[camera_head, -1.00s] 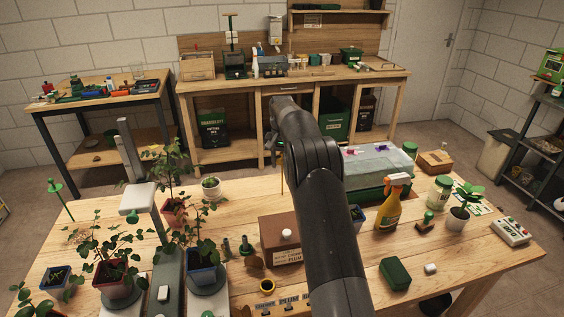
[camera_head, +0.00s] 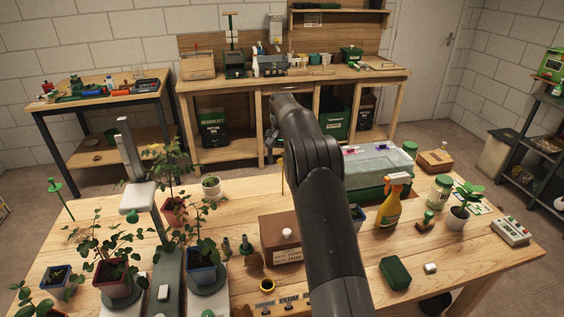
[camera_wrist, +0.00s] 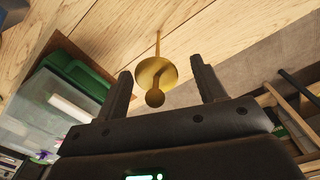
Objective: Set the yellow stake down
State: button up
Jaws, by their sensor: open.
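The yellow stake (camera_wrist: 155,73) shows in the wrist view with a round disc, a ball end and a thin rod. The ball end lies between the two fingers of my gripper (camera_wrist: 161,66), with gaps on both sides. My gripper is open. The rod runs away from the gripper toward the wooden table top. In the head view only a thin upright piece of the stake (camera_head: 282,174) shows left of my arm; my arm hides the gripper there. Whether the rod's tip touches the table cannot be made out.
A clear-lidded propagator (camera_head: 385,164) stands right of my arm, with a spray bottle (camera_head: 390,207) in front. A brown box (camera_head: 280,238) stands left of my arm. Potted plants fill the table's left side. A green stake (camera_head: 58,190) stands at the far left edge.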

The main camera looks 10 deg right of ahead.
notch_tip(320, 180, up, 10)
jog(key=shift+f, duration=0.1)
jog(key=shift+s+r, duration=0.15)
jog(key=shift+r, duration=0.95)
jog(key=s+a+r+n+t, duration=0.1)
jog(key=s+a+r+t, duration=0.1)
jog(key=s+r, duration=0.75)
jog(key=s+a+r+n+t, duration=0.1)
jog(key=s+r, duration=0.4)
jog(key=s, duration=1)
jog(key=s+f+t, duration=0.1)
jog(key=s+f, duration=0.3)
jog(key=s, duration=0.5)
jog(key=s+a+f+n, duration=0.1)
jog(key=s+f, duration=0.2)
jog(key=s, duration=0.5)
jog(key=s+a+f+n+t, duration=0.1)
jog(key=s+f, duration=0.3)
jog(key=s, duration=0.5)
jog(key=shift+s+a+f+t, duration=0.25)
jog(key=shift+s+f+t, duration=0.05)
jog(key=shift+s+f, duration=0.05)
